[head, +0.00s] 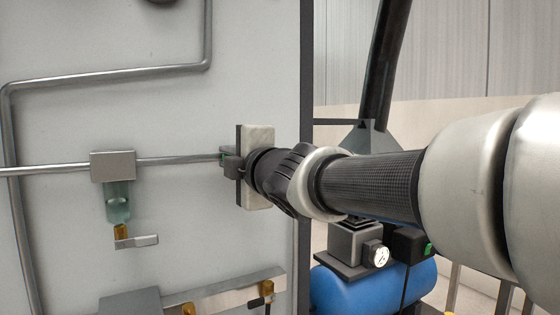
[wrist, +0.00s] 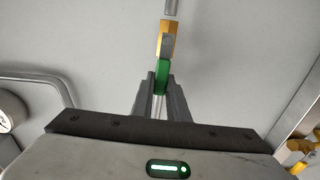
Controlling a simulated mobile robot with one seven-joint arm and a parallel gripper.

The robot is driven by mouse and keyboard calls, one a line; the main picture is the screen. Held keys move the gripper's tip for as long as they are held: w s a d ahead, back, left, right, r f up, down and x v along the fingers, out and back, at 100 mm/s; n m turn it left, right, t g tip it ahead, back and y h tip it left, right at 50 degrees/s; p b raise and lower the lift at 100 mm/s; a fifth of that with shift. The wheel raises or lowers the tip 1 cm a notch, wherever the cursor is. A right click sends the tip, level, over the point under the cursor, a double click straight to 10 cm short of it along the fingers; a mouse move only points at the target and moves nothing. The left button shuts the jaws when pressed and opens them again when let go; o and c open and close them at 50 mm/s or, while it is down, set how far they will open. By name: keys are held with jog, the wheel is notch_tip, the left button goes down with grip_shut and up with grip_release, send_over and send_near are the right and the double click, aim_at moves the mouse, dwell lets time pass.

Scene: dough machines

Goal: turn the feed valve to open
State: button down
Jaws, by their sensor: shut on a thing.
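The valve shows in the wrist view as a brass body (wrist: 168,42) on a thin grey pipe (wrist: 171,8). Its green handle (wrist: 162,76) extends down the picture from the body, roughly in line with that pipe. My gripper (wrist: 161,90) is shut on the green handle, with one dark finger on each side. In the head view, my gripper (head: 230,163) is at the panel, at the right end of the horizontal pipe (head: 180,160). Only a speck of green shows there; my gripper and wrist hide most of the valve.
A grey-topped filter bowl (head: 117,199) with a small brass drain lever hangs left of my gripper. A rail with brass fittings (head: 240,290) is below. A blue tank (head: 375,287) stands right of the panel edge. A round gauge (wrist: 8,112) shows in the wrist view.

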jog(key=shift+f+n, duration=0.15)
jog(key=shift+n, duration=0.15)
jog(key=c, duration=1.7)
grip_release()
jog(key=p+v, duration=0.4)
jog(key=v, duration=1.3)
jog(key=shift+s, duration=0.25)
